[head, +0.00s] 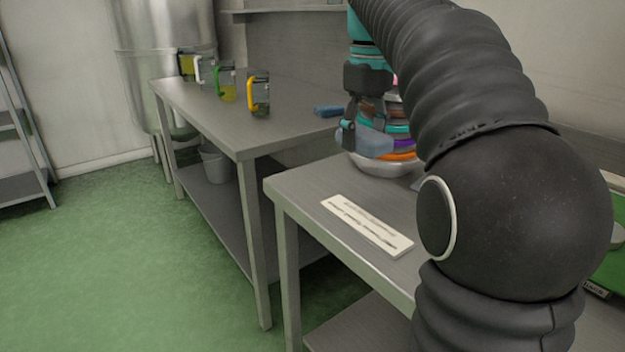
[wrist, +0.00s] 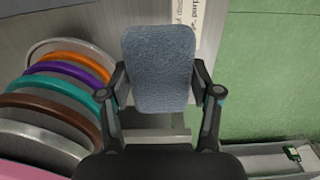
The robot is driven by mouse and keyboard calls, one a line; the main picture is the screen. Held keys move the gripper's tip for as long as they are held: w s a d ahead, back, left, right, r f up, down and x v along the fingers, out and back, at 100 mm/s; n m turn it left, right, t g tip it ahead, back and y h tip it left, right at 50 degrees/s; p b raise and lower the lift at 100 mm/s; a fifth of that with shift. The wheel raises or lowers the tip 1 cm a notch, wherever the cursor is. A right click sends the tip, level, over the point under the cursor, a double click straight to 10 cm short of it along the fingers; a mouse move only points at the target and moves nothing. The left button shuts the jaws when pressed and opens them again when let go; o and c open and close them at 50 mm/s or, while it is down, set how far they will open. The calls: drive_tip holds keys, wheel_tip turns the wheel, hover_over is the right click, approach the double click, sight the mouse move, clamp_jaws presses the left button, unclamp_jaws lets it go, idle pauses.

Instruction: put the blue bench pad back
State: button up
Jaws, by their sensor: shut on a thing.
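A blue-grey bench pad (wrist: 160,62) with a textured face and rounded corners fills the upper middle of the wrist view. My gripper (wrist: 162,92) is shut on it, one finger at each side edge. In the head view my gripper (head: 362,122) points down above the back of the near steel table (head: 310,192), and the held pad (head: 375,143) shows at its fingertips, in front of the ring stack. Part of the pad and fingers is hard to make out there.
A stack of coloured rings (wrist: 62,82) with a metal bowl (head: 380,165) stands close by the pad. A printed card (head: 367,224) lies on the near table. Several handled jugs (head: 259,95) and a small blue object (head: 328,110) are on the farther table (head: 215,112).

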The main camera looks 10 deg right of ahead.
hover_over(314, 185)
wheel_tip(314, 185, down, 6)
drive_tip(key=shift+w+f, duration=0.1)
drive_tip(key=shift+f, duration=0.15)
drive_tip(key=shift+f+b, duration=0.45)
drive_tip(key=shift+f, duration=1.6)
drive_tip(key=shift+f, duration=0.1)
drive_tip(key=o, duration=1.1)
wheel_tip(314, 185, up, 12)
drive_tip(key=shift+r+p, duration=0.1)
drive_tip(key=shift+p, duration=0.4)
